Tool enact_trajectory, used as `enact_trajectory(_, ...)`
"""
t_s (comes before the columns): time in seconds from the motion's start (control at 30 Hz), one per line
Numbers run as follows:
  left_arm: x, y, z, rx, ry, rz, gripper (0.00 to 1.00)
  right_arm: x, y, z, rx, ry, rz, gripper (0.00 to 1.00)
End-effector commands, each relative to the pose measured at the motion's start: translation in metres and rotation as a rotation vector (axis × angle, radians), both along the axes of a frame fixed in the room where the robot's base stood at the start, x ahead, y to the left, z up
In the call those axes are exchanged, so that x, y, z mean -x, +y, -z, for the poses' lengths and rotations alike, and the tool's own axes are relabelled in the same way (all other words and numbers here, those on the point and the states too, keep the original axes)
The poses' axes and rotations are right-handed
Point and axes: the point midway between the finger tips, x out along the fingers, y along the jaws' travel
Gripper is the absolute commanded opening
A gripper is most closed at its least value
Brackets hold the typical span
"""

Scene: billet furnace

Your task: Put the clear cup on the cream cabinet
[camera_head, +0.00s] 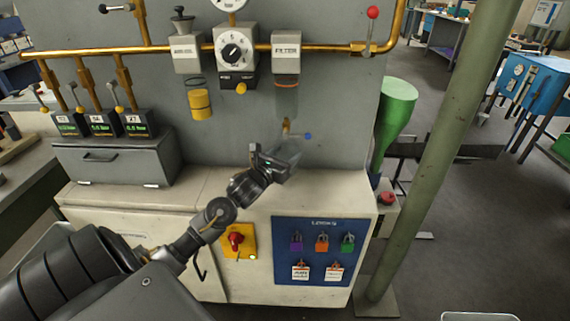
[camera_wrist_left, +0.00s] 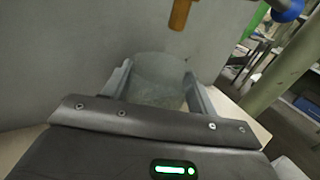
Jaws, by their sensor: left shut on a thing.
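My left gripper (camera_head: 275,163) is shut on the clear cup (camera_wrist_left: 158,80), which shows between its two fingers in the left wrist view. In the head view the cup (camera_head: 289,148) is a faint see-through shape at the fingertips, in front of the grey panel and just below a brass outlet. The cup is held above the top of the cream cabinet (camera_head: 205,187); its exact height and any contents cannot be made out. My right gripper is not in view.
A filter unit (camera_head: 286,50) with a brass outlet (camera_head: 286,126) and blue-tipped handle (camera_head: 308,135) hangs above the cup. A grey drawer box (camera_head: 115,165) stands on the left of the cabinet top. A green funnel (camera_head: 396,105) and post (camera_head: 445,140) are right. The cabinet top's middle is clear.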

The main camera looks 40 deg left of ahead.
Motion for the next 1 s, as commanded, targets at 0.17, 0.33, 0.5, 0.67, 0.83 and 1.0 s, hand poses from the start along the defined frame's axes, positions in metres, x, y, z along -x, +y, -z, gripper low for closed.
enact_trajectory(0.17, 0.000, -0.001, 0.007, 0.003, 0.002, 0.000, 0.35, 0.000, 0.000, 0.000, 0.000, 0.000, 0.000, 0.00)
enact_trajectory(0.33, 0.001, -0.001, 0.031, 0.003, 0.003, 0.000, 0.35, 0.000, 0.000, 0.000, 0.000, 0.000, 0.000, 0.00)
enact_trajectory(0.5, 0.001, 0.000, 0.035, -0.001, -0.001, 0.001, 0.35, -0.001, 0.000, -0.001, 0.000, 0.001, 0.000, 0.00)
enact_trajectory(0.67, 0.001, 0.000, 0.036, -0.001, 0.000, 0.000, 0.35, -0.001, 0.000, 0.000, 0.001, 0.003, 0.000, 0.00)
enact_trajectory(0.83, 0.001, 0.000, 0.038, -0.001, 0.000, 0.001, 0.59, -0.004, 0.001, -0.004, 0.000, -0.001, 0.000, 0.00)
enact_trajectory(1.0, 0.001, -0.001, 0.038, 0.000, 0.000, 0.000, 0.80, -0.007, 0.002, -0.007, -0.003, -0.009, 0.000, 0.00)
